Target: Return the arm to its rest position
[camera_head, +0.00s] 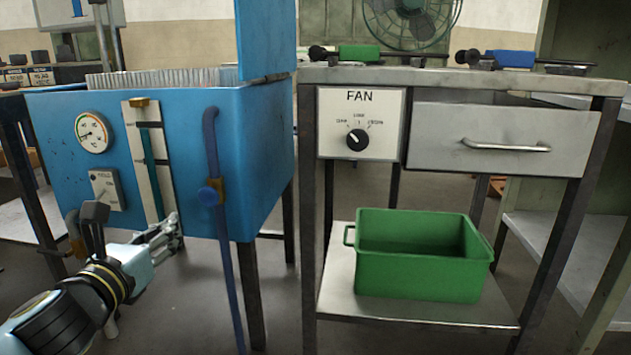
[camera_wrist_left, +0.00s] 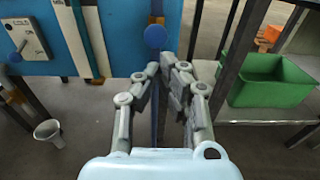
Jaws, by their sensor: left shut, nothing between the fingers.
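My left gripper (camera_head: 172,228) comes in from the lower left in the head view, in front of the lower part of the blue furnace (camera_head: 258,150). It also shows in the left wrist view (camera_wrist_left: 166,68), where its fingers are close together with nothing between them. The blue pipe with a round valve knob (camera_wrist_left: 155,37) stands beyond the fingertips in that view. I cannot tell from these frames whether the fingers touch the furnace. My right gripper is not in view.
A steel workbench (camera_head: 450,78) with a FAN dial panel (camera_head: 382,103) and a drawer (camera_head: 500,155) stands to the right. A green bin (camera_head: 420,275) sits on its lower shelf. Floor between furnace and bench is open.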

